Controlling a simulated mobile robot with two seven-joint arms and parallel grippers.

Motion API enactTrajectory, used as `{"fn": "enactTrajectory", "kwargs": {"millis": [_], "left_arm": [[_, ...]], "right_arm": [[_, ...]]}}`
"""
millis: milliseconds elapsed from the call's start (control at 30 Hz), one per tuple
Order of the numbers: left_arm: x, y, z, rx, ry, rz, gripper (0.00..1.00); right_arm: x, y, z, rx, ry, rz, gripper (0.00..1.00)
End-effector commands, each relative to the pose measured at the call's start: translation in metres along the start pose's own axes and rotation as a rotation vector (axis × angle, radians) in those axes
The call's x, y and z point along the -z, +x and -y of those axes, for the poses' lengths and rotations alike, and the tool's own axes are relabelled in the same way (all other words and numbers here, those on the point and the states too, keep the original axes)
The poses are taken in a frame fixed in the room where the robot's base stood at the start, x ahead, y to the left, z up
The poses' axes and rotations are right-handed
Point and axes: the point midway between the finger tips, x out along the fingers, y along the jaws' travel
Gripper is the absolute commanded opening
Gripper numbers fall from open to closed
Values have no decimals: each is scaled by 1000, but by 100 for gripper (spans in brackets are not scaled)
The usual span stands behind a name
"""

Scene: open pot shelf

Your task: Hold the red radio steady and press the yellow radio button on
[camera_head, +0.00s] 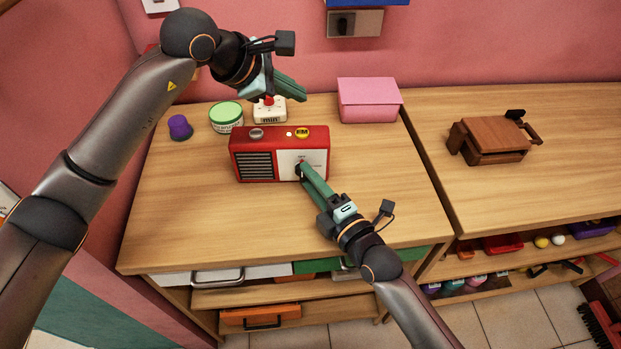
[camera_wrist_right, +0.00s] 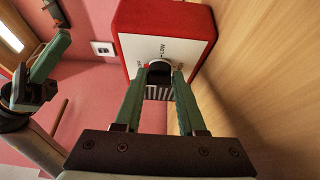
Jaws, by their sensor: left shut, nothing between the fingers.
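The red radio (camera_head: 280,138) stands upright on the wooden cabinet top, with a dark speaker grille at left and a white panel at right. The yellow button (camera_head: 302,132), marked FM, is on its top at right; a grey knob is on its top at left. My right gripper (camera_head: 303,169) is at the white front panel. In the right wrist view its fingers close on the sides of a black knob (camera_wrist_right: 160,72) on the radio (camera_wrist_right: 140,20). My left gripper (camera_head: 292,88) is shut and empty, above and behind the radio, apart from the yellow button.
A white box with a red top (camera_head: 269,112) stands behind the radio, below my left gripper. A green-lidded tub (camera_head: 226,117) and a purple object (camera_head: 180,127) are at left. A pink box (camera_head: 368,103) is behind at right. The cabinet top (camera_head: 190,220) in front is clear.

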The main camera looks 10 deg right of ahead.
Motion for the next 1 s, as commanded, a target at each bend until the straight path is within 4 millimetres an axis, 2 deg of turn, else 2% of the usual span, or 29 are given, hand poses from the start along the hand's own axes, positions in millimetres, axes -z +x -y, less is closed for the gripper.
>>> {"fn": "enactTrajectory", "kwargs": {"millis": [33,267,633,767,1000], "left_arm": [[0,0,0,0,0,0,0],[0,0,0,0,0,0,0],[0,0,0,0,0,0,0],[0,0,0,0,0,0,0],[0,0,0,0,0,0,0]], "right_arm": [[0,0,1,2,0,0,46],[0,0,0,0,0,0,72],[0,-6,0,0,-1,0,73],[0,-24,1,2,-1,0,73],[0,-72,1,4,-2,0,73]]}}
